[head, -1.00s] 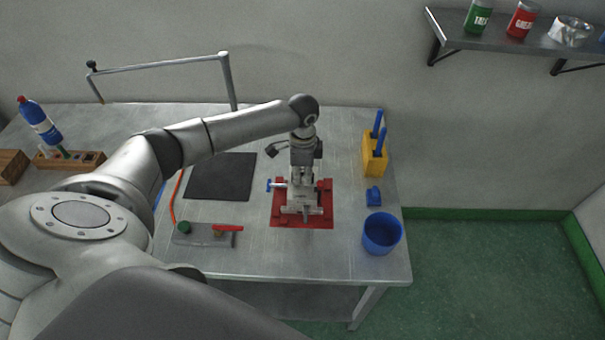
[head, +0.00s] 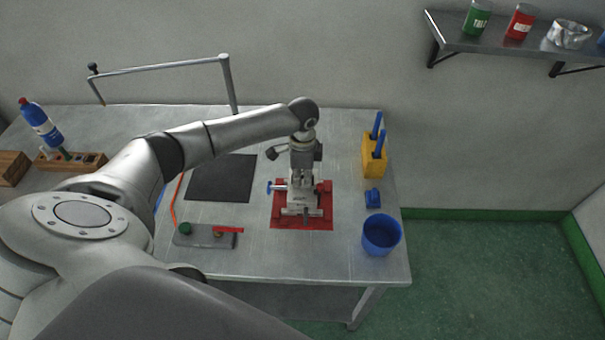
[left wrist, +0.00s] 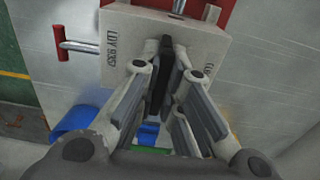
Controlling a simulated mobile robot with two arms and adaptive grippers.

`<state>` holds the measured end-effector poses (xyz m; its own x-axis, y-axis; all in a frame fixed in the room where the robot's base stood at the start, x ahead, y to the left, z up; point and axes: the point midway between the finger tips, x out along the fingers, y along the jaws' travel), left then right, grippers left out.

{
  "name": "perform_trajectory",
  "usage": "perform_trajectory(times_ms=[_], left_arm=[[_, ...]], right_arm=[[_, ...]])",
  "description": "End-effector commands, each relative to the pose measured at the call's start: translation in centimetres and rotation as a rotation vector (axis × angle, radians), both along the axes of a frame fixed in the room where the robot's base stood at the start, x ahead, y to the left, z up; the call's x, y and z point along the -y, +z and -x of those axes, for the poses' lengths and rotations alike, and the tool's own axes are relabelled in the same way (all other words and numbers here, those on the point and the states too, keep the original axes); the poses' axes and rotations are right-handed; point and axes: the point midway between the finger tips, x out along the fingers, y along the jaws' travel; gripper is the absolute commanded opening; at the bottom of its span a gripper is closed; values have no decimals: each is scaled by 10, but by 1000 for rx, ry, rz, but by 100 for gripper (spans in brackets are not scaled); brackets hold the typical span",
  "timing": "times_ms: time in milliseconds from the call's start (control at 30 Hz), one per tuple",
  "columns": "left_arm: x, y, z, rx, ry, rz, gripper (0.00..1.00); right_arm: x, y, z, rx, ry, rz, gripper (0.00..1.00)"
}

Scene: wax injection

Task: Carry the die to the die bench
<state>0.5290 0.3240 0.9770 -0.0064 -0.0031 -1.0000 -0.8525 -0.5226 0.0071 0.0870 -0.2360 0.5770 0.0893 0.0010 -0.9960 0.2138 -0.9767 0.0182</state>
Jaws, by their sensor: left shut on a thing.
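The die is a pale grey block with dark lettering on its side. In the left wrist view the die (left wrist: 122,40) lies right in front of my fingers, and in the head view the die (head: 299,199) shows below my gripper, over the red mat (head: 318,223). My left gripper (head: 301,180) points down at it. In the left wrist view my left gripper (left wrist: 165,72) has its fingers close together, shut on the die at a dark part. A red T-handle (left wrist: 62,30) sticks out from one side, a blue T-handle (head: 270,186) from another. Whether the die touches the mat is unclear.
The metal table (head: 345,262) also holds a black mat (head: 222,178), a grey plate with a red lever (head: 228,229), a blue cup (head: 381,236), a small blue piece (head: 373,197) and a yellow holder (head: 372,160). A wooden rack (head: 60,160) stands far left.

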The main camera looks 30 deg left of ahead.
Motion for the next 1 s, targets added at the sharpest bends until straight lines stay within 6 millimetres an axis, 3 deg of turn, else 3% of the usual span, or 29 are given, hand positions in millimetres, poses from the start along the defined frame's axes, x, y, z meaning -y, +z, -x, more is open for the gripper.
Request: perform_trajectory(times_ms=[1000], left_arm=[[0,3,-2,7,0,2,0]], right_arm=[[-2,8,0,1,-2,-2,98]])
